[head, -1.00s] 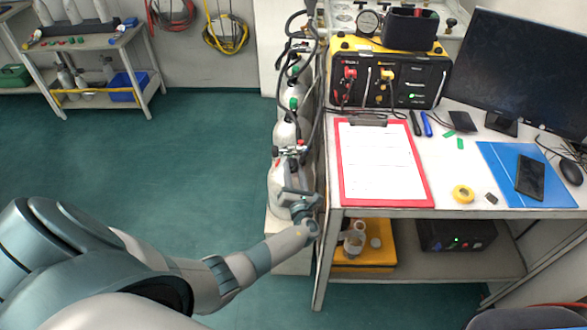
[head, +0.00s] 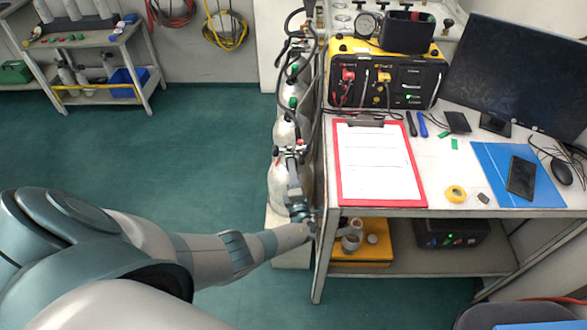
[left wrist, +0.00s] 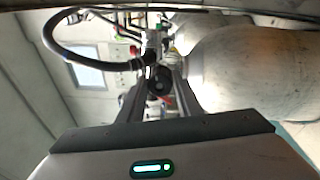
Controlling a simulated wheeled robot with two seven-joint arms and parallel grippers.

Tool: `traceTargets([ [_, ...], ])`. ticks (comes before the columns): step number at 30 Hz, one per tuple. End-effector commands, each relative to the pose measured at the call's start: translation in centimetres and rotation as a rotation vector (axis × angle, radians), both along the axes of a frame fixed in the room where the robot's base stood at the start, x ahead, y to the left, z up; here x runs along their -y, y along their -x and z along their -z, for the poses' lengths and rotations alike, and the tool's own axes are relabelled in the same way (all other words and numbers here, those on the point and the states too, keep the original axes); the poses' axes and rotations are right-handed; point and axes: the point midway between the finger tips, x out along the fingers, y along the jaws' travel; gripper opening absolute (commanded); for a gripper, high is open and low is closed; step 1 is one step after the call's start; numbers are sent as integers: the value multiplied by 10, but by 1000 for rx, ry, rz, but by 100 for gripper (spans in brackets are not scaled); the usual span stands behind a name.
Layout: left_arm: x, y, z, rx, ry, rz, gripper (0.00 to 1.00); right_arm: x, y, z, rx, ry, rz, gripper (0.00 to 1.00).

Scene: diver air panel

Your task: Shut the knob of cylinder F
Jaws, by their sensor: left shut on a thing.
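Several grey-white cylinders stand in a row beside the bench's left side. A large cylinder body (left wrist: 250,72) fills the right of that view. I cannot read any letter F on the cylinders. My right gripper is not in view.
A black hose (left wrist: 75,52) curves close to the valve in the left wrist view. The bench (head: 385,212) stands just right of the cylinders, with a red clipboard (head: 424,199) and a yellow-black case (head: 440,72) on it. The green floor (head: 150,150) at left is clear.

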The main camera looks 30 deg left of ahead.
Motion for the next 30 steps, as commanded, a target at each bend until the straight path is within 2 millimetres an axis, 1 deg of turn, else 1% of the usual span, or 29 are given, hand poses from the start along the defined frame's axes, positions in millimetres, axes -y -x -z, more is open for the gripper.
traceTargets([
  [1, 0, 1, 0, -29, -32, 0, 9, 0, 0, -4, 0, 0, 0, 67],
  [6, 0, 1, 1, -116, -137, -1, 9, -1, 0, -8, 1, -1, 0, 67],
  [12, 0, 1, 1, -187, -223, 0, 9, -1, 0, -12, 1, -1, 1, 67],
  [19, 0, 2, 2, -224, -267, 0, 9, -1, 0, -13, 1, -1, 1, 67],
  [30, -1, 2, 3, -229, -273, -1, 9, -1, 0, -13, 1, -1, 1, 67],
])
